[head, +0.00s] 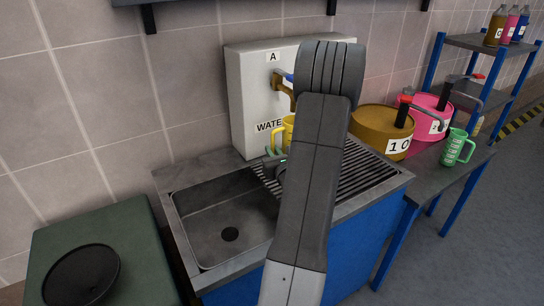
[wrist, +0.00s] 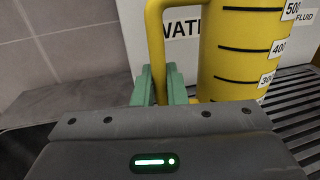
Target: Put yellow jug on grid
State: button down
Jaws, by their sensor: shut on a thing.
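The yellow jug (head: 288,130) stands upright in front of the white water box, largely hidden behind my arm in the head view. In the wrist view the jug (wrist: 235,60) shows black level marks and a number scale. My gripper (wrist: 162,88) has green fingers shut on the jug's yellow handle. In the head view my gripper (head: 274,156) is partly hidden by my arm. The slatted grid (head: 368,175) is right of the sink basin, and it shows beside the jug in the wrist view (wrist: 297,122). The jug's base is hidden, so I cannot tell whether it touches the grid.
The water box (head: 252,90) with a tap (head: 283,90) stands behind the jug. The sink basin (head: 225,220) is empty at left. A brown drum (head: 372,122), a pink drum (head: 430,106) and a green jug (head: 455,147) stand to the right.

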jog(key=shift+w+a+f+p, duration=0.1)
jog(key=shift+w+f+p, duration=0.1)
jog(key=shift+f, duration=0.65)
jog(key=shift+w+a+f+p, duration=0.1)
jog(key=shift+w+f, duration=0.1)
jog(key=shift+f, duration=0.65)
jog(key=shift+f, duration=0.2)
jog(key=c, duration=1.5)
grip_release()
jog(key=shift+r, duration=0.15)
